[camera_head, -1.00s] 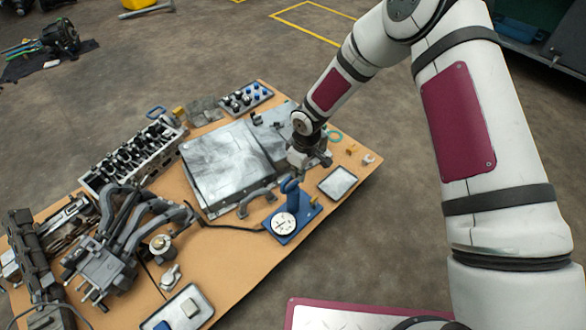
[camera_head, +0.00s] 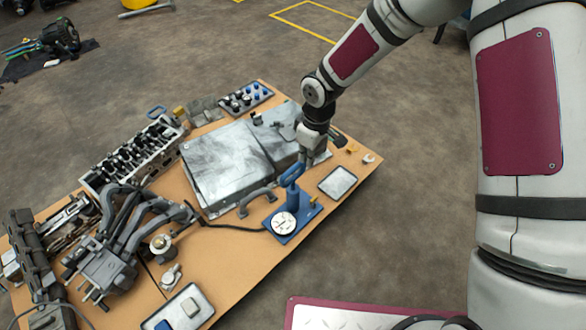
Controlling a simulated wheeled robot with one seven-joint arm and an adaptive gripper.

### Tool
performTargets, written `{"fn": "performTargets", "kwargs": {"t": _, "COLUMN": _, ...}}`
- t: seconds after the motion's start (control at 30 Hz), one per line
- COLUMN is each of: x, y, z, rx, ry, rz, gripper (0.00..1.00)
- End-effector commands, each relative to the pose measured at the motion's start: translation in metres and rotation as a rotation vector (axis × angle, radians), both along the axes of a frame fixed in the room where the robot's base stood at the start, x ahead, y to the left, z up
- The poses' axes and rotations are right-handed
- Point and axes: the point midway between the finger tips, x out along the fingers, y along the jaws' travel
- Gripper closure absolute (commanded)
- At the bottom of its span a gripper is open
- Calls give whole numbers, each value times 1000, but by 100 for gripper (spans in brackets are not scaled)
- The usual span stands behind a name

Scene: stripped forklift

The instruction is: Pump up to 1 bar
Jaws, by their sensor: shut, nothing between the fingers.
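The blue hand pump (camera_head: 294,203) stands on the workbench, its base near the front right edge. Its looped blue handle (camera_head: 292,176) sticks up at the top, tilted to the upper right. The round white gauge (camera_head: 284,223) is on the pump base, and its needle is too small to read. A black hose runs left from the pump. My gripper (camera_head: 305,161) is shut and empty just above the handle. Whether its fingertips touch the handle I cannot tell from this view.
The wooden workbench (camera_head: 235,270) also bears a metal case (camera_head: 225,165), a small tray (camera_head: 337,183) right of the pump, a cylinder head (camera_head: 130,155), a manifold (camera_head: 105,255) and another tray (camera_head: 180,308). The floor to the right is open.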

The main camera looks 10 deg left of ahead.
Motion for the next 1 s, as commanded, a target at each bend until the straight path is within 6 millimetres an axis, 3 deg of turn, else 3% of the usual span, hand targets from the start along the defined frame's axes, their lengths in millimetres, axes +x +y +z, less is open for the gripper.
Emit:
{"fn": "performTargets", "kwargs": {"t": 0.1, "x": 0, "y": -2, "z": 17, "rx": 1, "ry": -1, "rz": -2, "gripper": 100}}
{"fn": "performTargets", "kwargs": {"t": 0.3, "x": -2, "y": -3, "z": 28, "rx": 0, "ry": 1, "rz": -1, "gripper": 100}}
{"fn": "performTargets", "kwargs": {"t": 1.0, "x": -1, "y": -3, "z": 29, "rx": 0, "ry": 1, "rz": -1, "gripper": 100}}
